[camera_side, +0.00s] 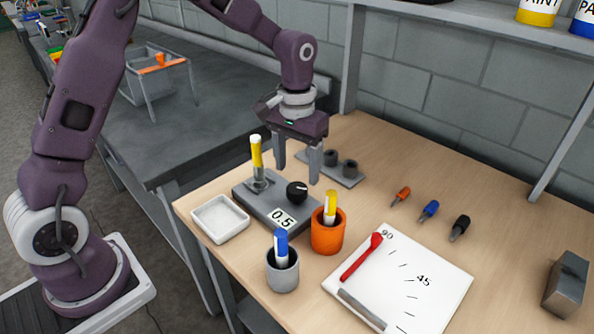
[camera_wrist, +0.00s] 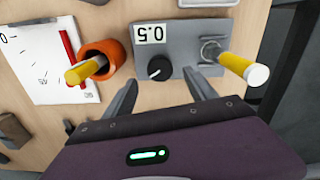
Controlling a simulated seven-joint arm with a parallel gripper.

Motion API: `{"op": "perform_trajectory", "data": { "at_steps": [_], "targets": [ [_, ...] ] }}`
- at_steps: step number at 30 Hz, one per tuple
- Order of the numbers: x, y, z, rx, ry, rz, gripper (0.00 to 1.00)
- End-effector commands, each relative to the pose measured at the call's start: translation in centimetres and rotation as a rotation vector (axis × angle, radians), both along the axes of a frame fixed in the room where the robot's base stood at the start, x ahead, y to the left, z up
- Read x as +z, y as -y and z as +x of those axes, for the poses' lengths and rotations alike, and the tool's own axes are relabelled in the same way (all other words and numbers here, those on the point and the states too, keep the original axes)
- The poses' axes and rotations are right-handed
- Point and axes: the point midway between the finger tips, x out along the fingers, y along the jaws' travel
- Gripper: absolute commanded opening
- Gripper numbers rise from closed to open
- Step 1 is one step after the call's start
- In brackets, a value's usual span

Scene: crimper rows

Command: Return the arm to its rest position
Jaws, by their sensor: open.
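My gripper (camera_side: 298,167) hangs over the work table with its two fingers apart and nothing between them. In the wrist view its fingers (camera_wrist: 163,97) stand wide open near the edge of a grey device. This grey device (camera_side: 268,208) has a black knob (camera_side: 297,192) and a label reading 0.5. A yellow-and-white marker (camera_side: 256,153) stands upright in the device's holder, left of my gripper in the side view. The same marker shows at the right of the wrist view (camera_wrist: 243,69). The knob (camera_wrist: 159,68) lies beyond the fingers there.
An orange cup (camera_side: 327,236) holds a yellow marker, and a grey cup (camera_side: 283,275) holds a blue one. A white tray (camera_side: 220,218), a dial board (camera_side: 440,284) with a red pointer, a small grey rack (camera_side: 345,176) and a metal block (camera_side: 567,285) stand around.

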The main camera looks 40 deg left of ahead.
Motion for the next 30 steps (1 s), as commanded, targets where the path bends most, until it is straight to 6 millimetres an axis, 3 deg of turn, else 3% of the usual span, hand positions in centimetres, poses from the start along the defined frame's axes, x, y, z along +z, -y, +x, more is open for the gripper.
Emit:
{"op": "perform_trajectory", "data": {
  "at_steps": [6, 8, 10, 15, 18, 21, 24, 30],
  "targets": [
    [0.4, 0.0, -0.2, -0.003, 0.007, 0.002, 0.65],
    [1.9, 0.0, -0.9, -0.013, 0.028, 0.009, 0.65],
    [5.1, -0.1, -2.7, -0.032, 0.074, 0.023, 0.65],
    [12.9, -0.5, -11.4, -0.089, 0.23, 0.056, 0.65],
    [15.1, -0.6, -17.2, -0.117, 0.326, 0.062, 0.65],
    [15.5, -0.5, -22.0, -0.143, 0.407, 0.057, 0.65],
    [14.9, -0.4, -25.0, -0.161, 0.462, 0.049, 0.65],
    [14.4, -0.3, -26.6, -0.173, 0.491, 0.042, 0.65]
  ]
}}
